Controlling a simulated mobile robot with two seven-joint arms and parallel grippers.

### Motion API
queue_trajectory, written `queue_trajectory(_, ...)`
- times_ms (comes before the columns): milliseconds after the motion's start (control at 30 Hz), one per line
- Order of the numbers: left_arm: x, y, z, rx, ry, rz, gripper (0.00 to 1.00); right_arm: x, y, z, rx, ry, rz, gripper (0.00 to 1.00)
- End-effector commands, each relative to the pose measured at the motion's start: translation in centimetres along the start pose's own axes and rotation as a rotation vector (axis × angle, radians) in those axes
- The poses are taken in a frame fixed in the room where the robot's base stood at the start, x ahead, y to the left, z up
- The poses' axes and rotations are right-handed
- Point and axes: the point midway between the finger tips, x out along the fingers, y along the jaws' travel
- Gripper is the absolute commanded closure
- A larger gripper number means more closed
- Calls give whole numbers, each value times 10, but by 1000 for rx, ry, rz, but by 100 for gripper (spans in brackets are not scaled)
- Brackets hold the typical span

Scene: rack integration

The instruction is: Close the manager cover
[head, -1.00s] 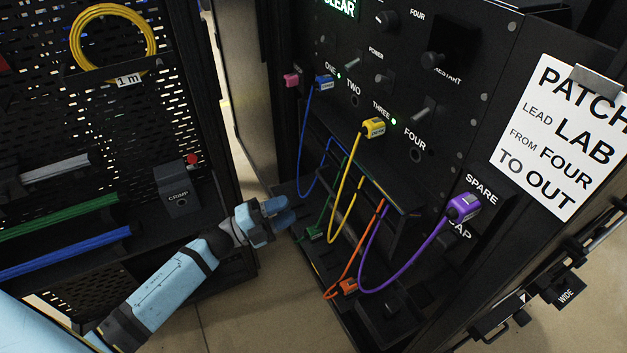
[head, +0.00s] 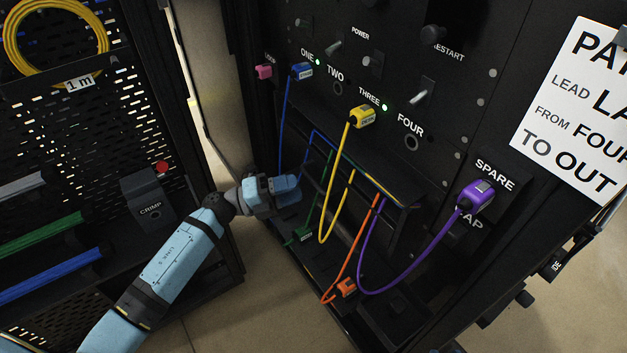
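The cable manager (head: 392,193) is a dark ledge low on the black rack face, below the row of ports. Blue, green, yellow and orange cables run along and over it. Its cover is black on black, so I cannot clearly make out its edges or angle. My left gripper (head: 290,191) is at the manager's left end, beside the hanging blue cable. Its fingers point right and look close together. I cannot tell whether they touch the cover or a cable. My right gripper is not in view.
A yellow plug (head: 362,117), a blue plug (head: 302,71) and a purple plug (head: 476,196) sit in the rack. Green (head: 300,235) and orange (head: 346,287) plugs lie lower down. A pegboard with a crimp box (head: 148,197) stands left. A paper sign (head: 580,110) hangs right.

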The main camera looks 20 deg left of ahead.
Motion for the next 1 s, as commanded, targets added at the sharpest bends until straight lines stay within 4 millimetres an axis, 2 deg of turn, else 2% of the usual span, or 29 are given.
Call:
queue_trajectory(100, 24, -1, 0, 0, -1, -4, 63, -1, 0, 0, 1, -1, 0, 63)
queue_trajectory(300, 48, 0, 0, 0, 0, -2, 63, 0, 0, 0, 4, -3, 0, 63)
queue_trajectory(700, 54, 0, 0, -1, -1, 0, 63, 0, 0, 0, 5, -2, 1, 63)
queue_trajectory(867, 54, 0, 0, -1, -1, 0, 100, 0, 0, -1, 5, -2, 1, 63)
queue_trajectory(1000, 54, 0, 0, -1, -1, 0, 100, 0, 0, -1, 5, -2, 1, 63)
